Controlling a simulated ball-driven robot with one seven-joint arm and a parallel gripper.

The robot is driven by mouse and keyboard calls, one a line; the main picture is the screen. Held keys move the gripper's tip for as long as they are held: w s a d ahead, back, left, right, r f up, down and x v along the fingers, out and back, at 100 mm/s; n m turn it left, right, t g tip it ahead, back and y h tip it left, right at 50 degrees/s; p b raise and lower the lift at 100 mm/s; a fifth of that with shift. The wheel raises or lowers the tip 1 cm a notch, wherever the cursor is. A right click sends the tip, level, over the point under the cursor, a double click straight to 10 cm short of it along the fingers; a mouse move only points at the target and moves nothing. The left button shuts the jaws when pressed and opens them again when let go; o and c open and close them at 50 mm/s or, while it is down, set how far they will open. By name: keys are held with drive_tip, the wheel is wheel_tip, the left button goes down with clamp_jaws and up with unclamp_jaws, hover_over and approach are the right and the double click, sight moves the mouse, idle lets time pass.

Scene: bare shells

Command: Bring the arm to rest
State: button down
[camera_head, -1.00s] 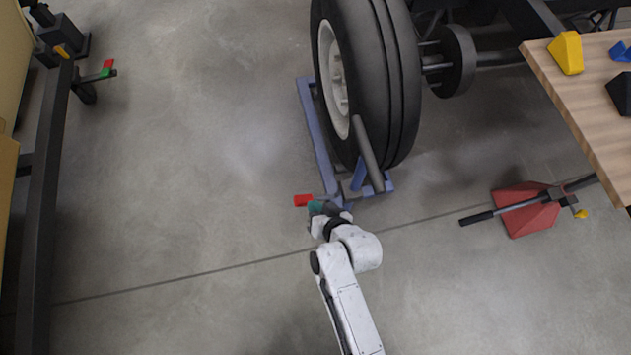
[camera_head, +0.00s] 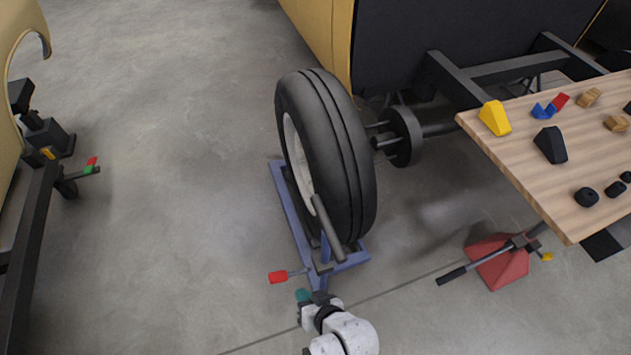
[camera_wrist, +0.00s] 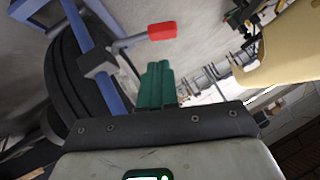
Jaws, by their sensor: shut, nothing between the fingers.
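My gripper (camera_head: 303,296) has teal fingers at the end of my white arm, low in the middle of the head view. In the wrist view the teal fingers (camera_wrist: 158,85) are together, with nothing between them. The gripper is just below and right of the red handle (camera_head: 278,277) of a blue wheel dolly (camera_head: 292,212). In the wrist view the red handle (camera_wrist: 161,31) shows above the fingertips; whether they touch cannot be told, but no hold on it is visible.
A large tyre (camera_head: 335,165) stands in the dolly. A wooden table (camera_head: 545,190) with small coloured blocks is at the right. A red jack (camera_head: 497,262) lies below it. A dark rail (camera_head: 30,225) runs along the left. The concrete floor between is open.

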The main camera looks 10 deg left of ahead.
drive_tip(key=s+d+r+m+g+h, duration=0.1)
drive_tip(key=d+r+h, duration=0.1)
drive_tip(key=d, duration=0.6)
drive_tip(key=s+d+r+m+h, duration=0.1)
drive_tip(key=s+d+r, duration=0.1)
drive_tip(key=d, duration=0.5)
drive_tip(key=s+d+r+m+g+h, duration=0.1)
drive_tip(key=d+r+h, duration=0.15)
drive_tip(key=d, duration=0.55)
drive_tip(key=s+d+r+m+g+h, duration=0.2)
drive_tip(key=s+d+r, duration=0.5)
drive_tip(key=s+d, duration=0.3)
drive_tip(key=d, duration=0.3)
drive_tip(key=shift+s+r+g+h, duration=0.2)
drive_tip(key=shift+s+g+h, duration=0.1)
drive_tip(key=shift+s+h, duration=0.1)
